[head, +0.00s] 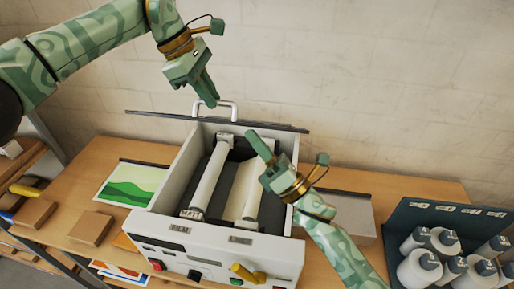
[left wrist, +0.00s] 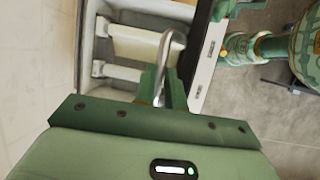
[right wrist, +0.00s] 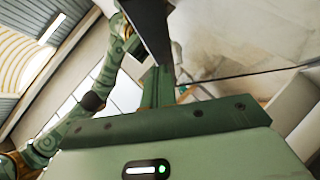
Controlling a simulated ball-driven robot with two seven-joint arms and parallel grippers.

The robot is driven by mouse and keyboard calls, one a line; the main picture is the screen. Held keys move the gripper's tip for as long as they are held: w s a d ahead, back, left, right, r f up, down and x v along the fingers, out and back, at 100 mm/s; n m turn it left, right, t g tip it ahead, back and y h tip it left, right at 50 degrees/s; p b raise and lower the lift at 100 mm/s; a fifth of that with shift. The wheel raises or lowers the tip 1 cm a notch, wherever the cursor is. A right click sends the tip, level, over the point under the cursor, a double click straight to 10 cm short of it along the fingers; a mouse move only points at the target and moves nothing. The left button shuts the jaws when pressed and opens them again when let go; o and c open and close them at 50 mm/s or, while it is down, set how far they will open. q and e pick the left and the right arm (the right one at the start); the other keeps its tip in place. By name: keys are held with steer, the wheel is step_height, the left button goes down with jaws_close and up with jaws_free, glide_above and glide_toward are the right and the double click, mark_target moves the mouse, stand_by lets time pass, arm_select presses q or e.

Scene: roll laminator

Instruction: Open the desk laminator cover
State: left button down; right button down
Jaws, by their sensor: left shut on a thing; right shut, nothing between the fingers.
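The laminator (head: 200,250) is a grey-white box on the bench, with its inside and rollers (head: 210,172) in view. Its dark cover (head: 160,115) stands raised at the back, seen almost edge-on, with a metal loop handle (head: 234,106) along its edge. My right gripper (head: 258,145) is shut and empty over the open laminator. In the right wrist view a dark slab, apparently the cover (right wrist: 147,25), is close to its fingertips; contact is unclear.
A yellow crank handle (head: 247,273) and coloured buttons are on the laminator's front. A green picture sheet (head: 130,184) and a brown block (head: 90,227) lie at the left. A wall is behind.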

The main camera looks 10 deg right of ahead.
arm_select(q)
steer(key=shift+d+f, duration=0.1)
steer(key=shift+f, duration=0.6)
steer(key=c, duration=1.5)
jaws_free()
steer(key=shift+o, duration=0.2)
steer(key=shift+s, duration=0.1)
arm_select(e)
steer(key=shift+w+d+r, duration=0.35)
steer(key=shift+w+r, duration=0.15)
steer(key=shift+w, duration=0.1)
arm_select(q)
steer(key=shift+r, duration=0.1)
